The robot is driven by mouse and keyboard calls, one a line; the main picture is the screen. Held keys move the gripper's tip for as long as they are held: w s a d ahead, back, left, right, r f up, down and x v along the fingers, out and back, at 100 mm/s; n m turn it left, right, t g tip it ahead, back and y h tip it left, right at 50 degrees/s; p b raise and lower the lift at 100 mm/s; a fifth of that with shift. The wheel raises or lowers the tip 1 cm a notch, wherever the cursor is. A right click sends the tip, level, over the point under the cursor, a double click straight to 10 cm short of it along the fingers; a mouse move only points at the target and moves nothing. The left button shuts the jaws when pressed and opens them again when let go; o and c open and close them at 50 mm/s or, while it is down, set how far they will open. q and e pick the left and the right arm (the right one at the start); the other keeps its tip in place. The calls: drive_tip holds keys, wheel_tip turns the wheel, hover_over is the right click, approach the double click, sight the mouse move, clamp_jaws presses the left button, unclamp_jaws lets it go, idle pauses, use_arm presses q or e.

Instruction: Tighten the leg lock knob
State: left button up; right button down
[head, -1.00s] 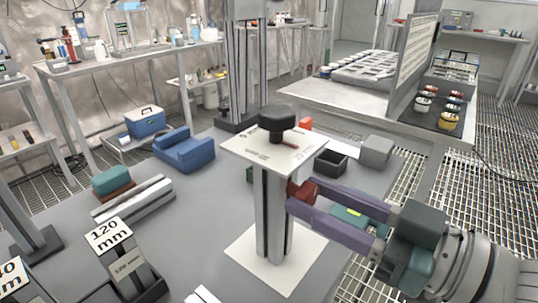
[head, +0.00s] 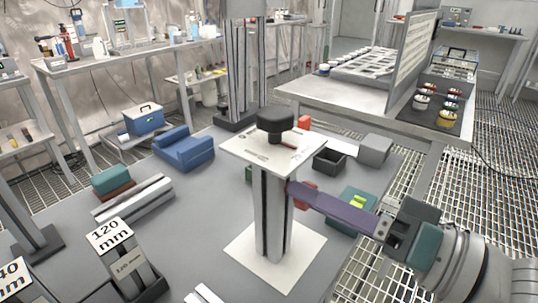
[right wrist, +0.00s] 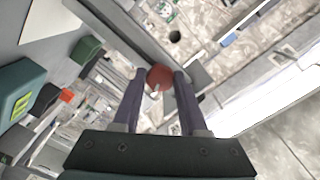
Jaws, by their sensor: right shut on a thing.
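A grey upright leg (head: 272,225) stands on a white base plate (head: 308,262), with a pale top plate (head: 262,152) and a black-topped part (head: 276,121) above it. The red lock knob (head: 310,206) is on the leg's right side, mostly hidden by a finger. My right gripper (head: 298,194) reaches in from the right, one purple finger covering the other. In the right wrist view the round red knob (right wrist: 159,78) sits between the two fingertips, and the gripper is shut on it. My left gripper is not in view.
A teal box (head: 352,208) lies behind the right fingers. A black open bin (head: 329,161) and a grey block (head: 374,149) stand farther back. Blocks marked 120 mm (head: 110,236) stand at front left. A blue cradle (head: 184,150) lies at back left.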

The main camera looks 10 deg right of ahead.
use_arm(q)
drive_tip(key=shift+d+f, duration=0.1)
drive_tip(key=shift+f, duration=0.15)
use_arm(e)
drive_tip(key=shift+m, duration=2)
drive_tip(key=shift+c, duration=2.2)
unclamp_jaws()
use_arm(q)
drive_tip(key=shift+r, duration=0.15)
use_arm(e)
drive_tip(key=v, duration=1)
